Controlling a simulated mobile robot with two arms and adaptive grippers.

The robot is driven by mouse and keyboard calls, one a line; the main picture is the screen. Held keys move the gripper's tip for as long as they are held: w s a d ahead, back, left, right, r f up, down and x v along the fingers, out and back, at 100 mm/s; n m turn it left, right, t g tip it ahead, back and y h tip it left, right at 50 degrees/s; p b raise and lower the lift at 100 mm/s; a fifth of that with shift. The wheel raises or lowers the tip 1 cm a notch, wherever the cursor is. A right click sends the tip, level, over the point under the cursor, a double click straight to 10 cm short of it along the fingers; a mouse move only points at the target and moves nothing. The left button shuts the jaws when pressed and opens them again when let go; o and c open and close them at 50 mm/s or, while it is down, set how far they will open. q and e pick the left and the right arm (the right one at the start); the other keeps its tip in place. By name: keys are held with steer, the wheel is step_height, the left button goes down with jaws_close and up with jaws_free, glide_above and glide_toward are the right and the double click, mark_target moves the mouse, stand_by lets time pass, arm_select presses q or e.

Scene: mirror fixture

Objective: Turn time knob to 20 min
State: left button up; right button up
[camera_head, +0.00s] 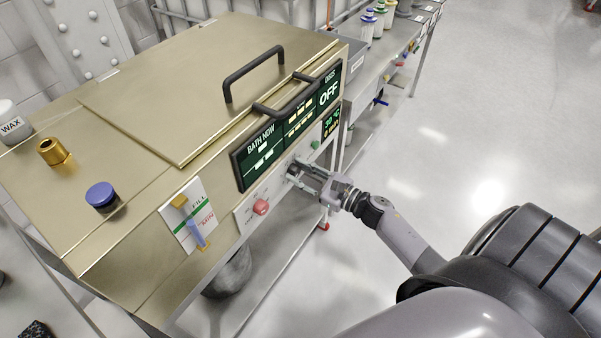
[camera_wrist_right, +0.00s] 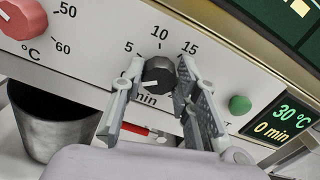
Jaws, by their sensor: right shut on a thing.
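The time knob (camera_wrist_right: 158,76) is a dark round dial on the front panel, marked "min", with 5, 10 and 15 around its top. Its white pointer line slants toward the lower left. My right gripper (camera_wrist_right: 160,92) is shut on the knob, one finger on each side. The right finger covers part of the scale beyond 15. In the head view my right gripper (camera_head: 295,176) is at the panel and hides most of the knob. The small display (camera_wrist_right: 280,121) reads 30 °C and 0 min. My left gripper is not in view.
A red temperature knob (camera_head: 261,207) sits left of the time knob, and a green button (camera_wrist_right: 240,105) sits to its right. The large display (camera_head: 290,125) above shows "OFF". A handle (camera_head: 285,99) juts out over the panel. Open floor lies to the right.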

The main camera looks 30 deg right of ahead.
steer(key=shift+c, duration=0.7)
